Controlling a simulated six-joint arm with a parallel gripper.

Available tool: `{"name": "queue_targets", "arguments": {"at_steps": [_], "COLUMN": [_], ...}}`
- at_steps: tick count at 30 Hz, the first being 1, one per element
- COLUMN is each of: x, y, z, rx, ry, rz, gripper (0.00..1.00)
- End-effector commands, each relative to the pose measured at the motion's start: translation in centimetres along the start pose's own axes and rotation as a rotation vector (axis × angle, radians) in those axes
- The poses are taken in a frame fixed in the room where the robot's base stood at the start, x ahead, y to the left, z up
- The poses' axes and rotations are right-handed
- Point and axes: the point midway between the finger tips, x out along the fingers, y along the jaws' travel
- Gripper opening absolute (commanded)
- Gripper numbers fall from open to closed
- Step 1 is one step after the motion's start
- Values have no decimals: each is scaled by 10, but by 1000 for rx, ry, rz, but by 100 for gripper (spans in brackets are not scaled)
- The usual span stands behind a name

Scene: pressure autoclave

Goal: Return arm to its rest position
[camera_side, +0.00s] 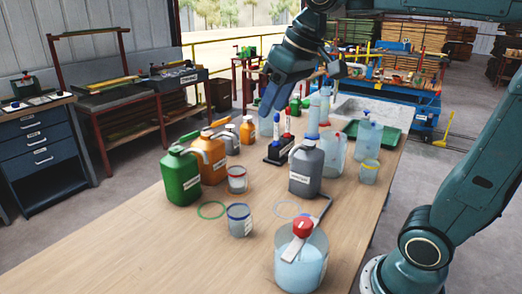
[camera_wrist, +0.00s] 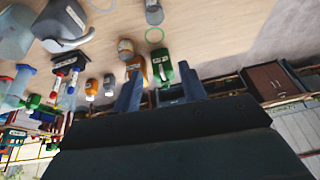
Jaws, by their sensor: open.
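My gripper (camera_side: 270,98) is in the air above the far part of the wooden table (camera_side: 140,250), with its blue fingers pointing down. In the wrist view its two blue fingers (camera_wrist: 160,92) stand apart with nothing between them, so it is open and empty. A clear vessel with a red knob (camera_side: 300,258) stands at the table's near end. A grey jug (camera_side: 306,168) stands upright mid-table, right of the gripper. A green jug (camera_side: 180,176) and an orange jug (camera_side: 210,162) stand at the left; both also show in the wrist view.
A black rack (camera_side: 280,150) with red- and blue-capped items stands below and near the gripper. Clear bottles (camera_side: 334,152) and a green tray (camera_side: 385,132) are at the right. Small cups (camera_side: 239,220) and flat rings (camera_side: 212,210) sit on the table. The near left tabletop is clear.

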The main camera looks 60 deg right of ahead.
Motion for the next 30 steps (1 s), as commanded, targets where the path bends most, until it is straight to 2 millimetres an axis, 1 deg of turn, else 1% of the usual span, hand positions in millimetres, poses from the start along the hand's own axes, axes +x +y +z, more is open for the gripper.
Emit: {"name": "queue_targets", "arguments": {"at_steps": [1, 7, 12, 15, 18, 21, 24, 30], "x": [-1, 5, 15, 22, 29, 34, 36, 36], "y": [-3, -9, -8, -6, -5, -3, -2, -2], "z": [15, 68, 112, 135, 152, 162, 167, 168], "rx": [-3, -7, -12, -15, -18, -19, -20, -20], "ry": [8, 35, 59, 70, 77, 83, 85, 85], "rz": [1, 13, 28, 38, 45, 51, 54, 54], "gripper": [42, 42, 42, 42, 42, 42, 42, 42]}}
